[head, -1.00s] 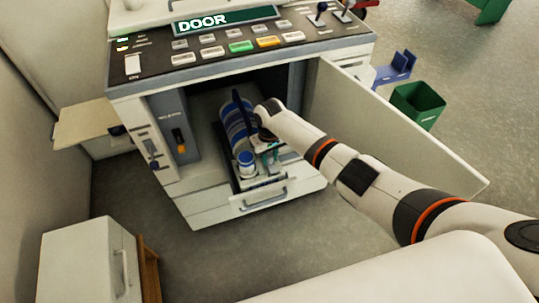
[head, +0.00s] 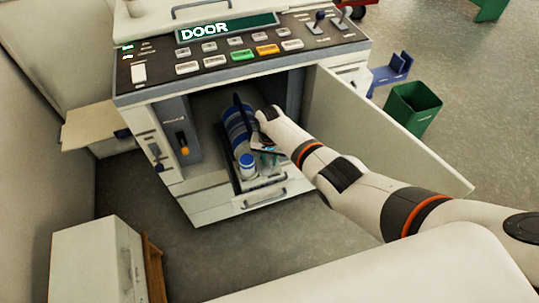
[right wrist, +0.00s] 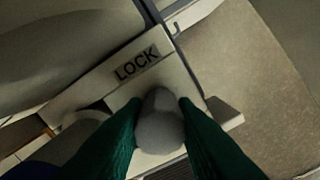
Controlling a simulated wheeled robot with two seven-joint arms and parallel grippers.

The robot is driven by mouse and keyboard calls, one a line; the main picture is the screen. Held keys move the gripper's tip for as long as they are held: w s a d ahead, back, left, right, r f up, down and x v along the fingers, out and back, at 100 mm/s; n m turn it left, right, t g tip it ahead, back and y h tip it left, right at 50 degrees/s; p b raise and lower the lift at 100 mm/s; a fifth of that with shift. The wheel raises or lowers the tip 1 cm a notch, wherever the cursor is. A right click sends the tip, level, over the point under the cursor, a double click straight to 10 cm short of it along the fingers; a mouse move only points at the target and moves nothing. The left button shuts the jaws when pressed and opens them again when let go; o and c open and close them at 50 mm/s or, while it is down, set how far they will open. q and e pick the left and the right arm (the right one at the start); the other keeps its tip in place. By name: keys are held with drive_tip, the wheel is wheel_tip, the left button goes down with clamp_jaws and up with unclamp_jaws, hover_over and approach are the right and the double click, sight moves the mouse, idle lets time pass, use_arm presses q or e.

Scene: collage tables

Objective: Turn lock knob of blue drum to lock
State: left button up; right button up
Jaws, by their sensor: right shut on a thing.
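The blue drum (head: 236,122) lies inside the open machine, partly hidden by my right arm. In the right wrist view, a rounded grey knob (right wrist: 160,122) sits between the green fingers of my right gripper (right wrist: 160,128). The fingers are closed on its sides. A LOCK label (right wrist: 137,64) is on the pale plate beyond the knob. In the head view my right gripper (head: 266,148) reaches down beside the drum, and the knob cannot be made out there. My left gripper is not in view.
A blue-capped bottle (head: 247,166) stands in front of the drum, above the pulled-out drawer (head: 262,198). The control panel (head: 240,50) overhangs the opening. A green bin (head: 412,108) stands on the floor at right.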

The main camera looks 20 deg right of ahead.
drive_tip(key=m+p, duration=0.1)
drive_tip(key=m, duration=0.3)
drive_tip(key=shift+m, duration=2.9)
drive_tip(key=o, duration=1)
drive_tip(key=shift+p, duration=0.3)
